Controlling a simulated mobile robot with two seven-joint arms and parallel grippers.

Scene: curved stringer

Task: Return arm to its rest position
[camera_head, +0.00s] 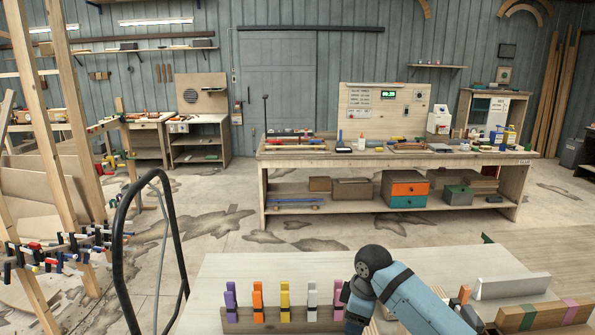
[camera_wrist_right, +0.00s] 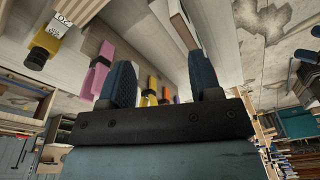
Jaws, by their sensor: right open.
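My right arm comes in from the lower right of the head view, bent at a dark round joint (camera_head: 375,261), with its blue wrist pointing down at the bench. Its gripper is mostly cut off by the bottom edge there. In the right wrist view the right gripper (camera_wrist_right: 162,78) is open, its two dark fingers apart. Colored clamps stand beyond the fingers, including a pink clamp (camera_wrist_right: 97,72) and a yellow clamp (camera_wrist_right: 152,84); none appears gripped. My left gripper is not in view.
The near bench (camera_head: 240,265) carries a wooden rack (camera_head: 270,322) with purple, orange, yellow, white and pink clamps. A wooden block (camera_head: 540,318) with green and pink clamps lies at the right. A black curved rail (camera_head: 120,240) rises at the left. A workbench (camera_head: 400,158) stands behind, across open floor.

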